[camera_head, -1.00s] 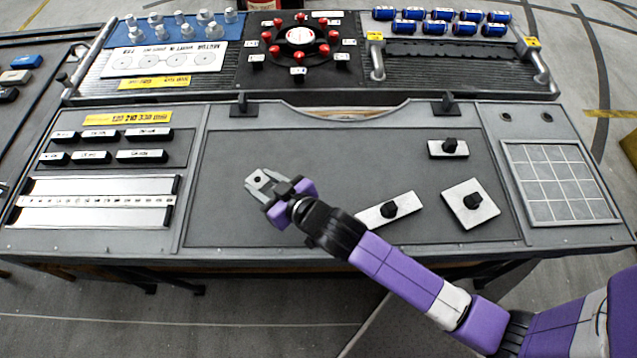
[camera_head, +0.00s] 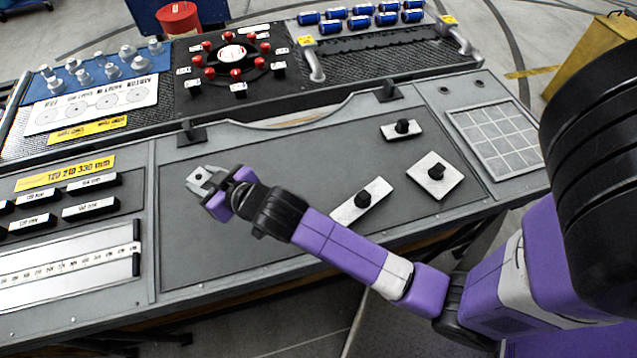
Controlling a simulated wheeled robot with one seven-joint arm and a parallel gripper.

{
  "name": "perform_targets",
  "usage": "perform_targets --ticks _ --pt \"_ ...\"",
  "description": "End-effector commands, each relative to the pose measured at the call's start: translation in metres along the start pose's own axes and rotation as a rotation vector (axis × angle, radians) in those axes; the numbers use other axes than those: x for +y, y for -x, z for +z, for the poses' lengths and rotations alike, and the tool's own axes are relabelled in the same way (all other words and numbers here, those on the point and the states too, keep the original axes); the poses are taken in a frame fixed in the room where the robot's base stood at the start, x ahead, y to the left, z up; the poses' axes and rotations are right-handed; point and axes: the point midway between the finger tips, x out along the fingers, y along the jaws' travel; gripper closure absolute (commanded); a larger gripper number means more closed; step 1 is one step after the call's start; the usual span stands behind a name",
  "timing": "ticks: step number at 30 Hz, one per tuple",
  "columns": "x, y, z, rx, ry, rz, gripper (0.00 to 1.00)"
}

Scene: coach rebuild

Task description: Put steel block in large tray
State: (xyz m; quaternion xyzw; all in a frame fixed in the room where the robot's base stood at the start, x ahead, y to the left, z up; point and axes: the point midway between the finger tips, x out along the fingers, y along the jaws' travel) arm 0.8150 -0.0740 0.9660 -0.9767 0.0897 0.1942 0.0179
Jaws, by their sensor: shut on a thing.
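My gripper (camera_head: 216,190), with purple fingers, is shut on a small grey metal block with a dark hole, which looks like the steel block (camera_head: 200,177). The fingers partly cover it. It is over the left part of the wide dark-grey recessed panel (camera_head: 290,170) of the bench, which may be the large tray. I cannot tell whether the block touches the panel. Three pale plates with black knobs lie to the right on the panel: a small one (camera_head: 388,132), a square one (camera_head: 448,184) and a long one (camera_head: 343,212).
A gridded plate (camera_head: 495,140) is at the right. Labelled black blocks (camera_head: 92,207) and a ruler strip (camera_head: 65,265) are at the left. Behind stand a ring of red knobs (camera_head: 210,72), blue cylinders (camera_head: 335,13) and grey bolts (camera_head: 112,70).

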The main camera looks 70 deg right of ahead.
Motion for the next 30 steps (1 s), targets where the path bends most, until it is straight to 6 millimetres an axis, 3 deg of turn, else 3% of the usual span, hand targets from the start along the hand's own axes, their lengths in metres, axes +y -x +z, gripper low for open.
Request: perform_targets --ticks 5,8,14,18,24,30 --pt "0.05 -0.01 -0.026 0.01 -0.053 0.124 1.0" --pt "0.091 -0.009 -0.042 0.012 -0.096 0.229 1.0" --pt "0.18 0.015 -0.066 0.011 -0.199 0.482 1.0" --pt "0.236 0.048 -0.075 0.011 -0.282 0.678 1.0" --pt "0.296 0.115 -0.074 0.009 -0.406 0.977 1.0" --pt "0.312 0.173 -0.061 0.005 -0.505 1.217 1.0"
